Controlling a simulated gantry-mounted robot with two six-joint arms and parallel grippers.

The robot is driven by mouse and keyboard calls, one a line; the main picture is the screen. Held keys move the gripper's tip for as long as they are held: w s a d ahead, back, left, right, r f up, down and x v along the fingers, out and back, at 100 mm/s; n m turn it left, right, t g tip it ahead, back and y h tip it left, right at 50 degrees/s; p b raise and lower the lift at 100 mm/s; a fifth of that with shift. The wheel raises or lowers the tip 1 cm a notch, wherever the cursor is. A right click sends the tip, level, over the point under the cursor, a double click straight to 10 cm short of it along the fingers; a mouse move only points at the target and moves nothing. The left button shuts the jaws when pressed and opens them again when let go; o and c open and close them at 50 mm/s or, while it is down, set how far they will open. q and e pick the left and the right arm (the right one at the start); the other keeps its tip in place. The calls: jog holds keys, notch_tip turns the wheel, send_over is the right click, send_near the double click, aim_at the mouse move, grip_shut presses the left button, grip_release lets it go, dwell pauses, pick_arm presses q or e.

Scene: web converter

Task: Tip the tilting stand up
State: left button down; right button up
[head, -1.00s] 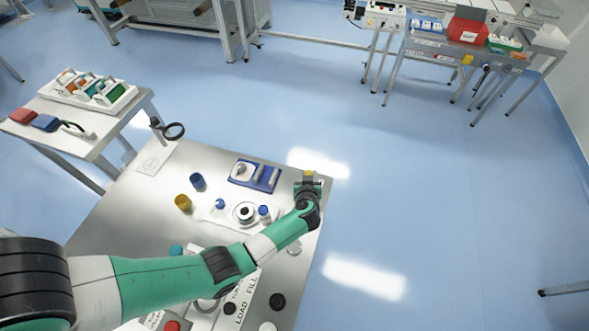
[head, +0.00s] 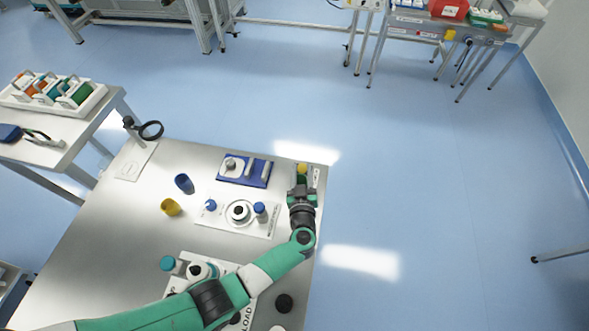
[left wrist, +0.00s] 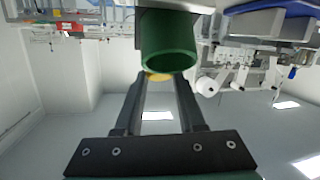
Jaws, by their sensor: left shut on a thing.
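My left gripper (head: 302,183) is at the right edge of the steel table, beside the blue tray. It is shut on a green piece with a yellow end (head: 302,169). In the left wrist view the green piece (left wrist: 167,45) is a hollow cylinder beyond the fingers (left wrist: 160,85), with a yellow disc (left wrist: 158,76) at its lower edge. The fingers partly hide where they hold it. This piece may be part of the tilting stand, but I cannot tell; its base is hidden. My right gripper is not in view.
The steel table (head: 110,225) holds a blue tray (head: 231,181), a white plate with a round fixture (head: 239,213), a blue cup (head: 184,183) and a yellow cup (head: 170,207). A side table (head: 50,155) stands left. Open floor lies right.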

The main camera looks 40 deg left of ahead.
pick_arm(q)
jog(key=shift+r, duration=0.15)
jog(key=c, duration=0.5)
grip_release()
jog(key=s+d+r+p, duration=0.6)
jog(key=s+r+p, duration=0.6)
jog(key=p, duration=0.1)
jog(key=shift+s+r, duration=0.4)
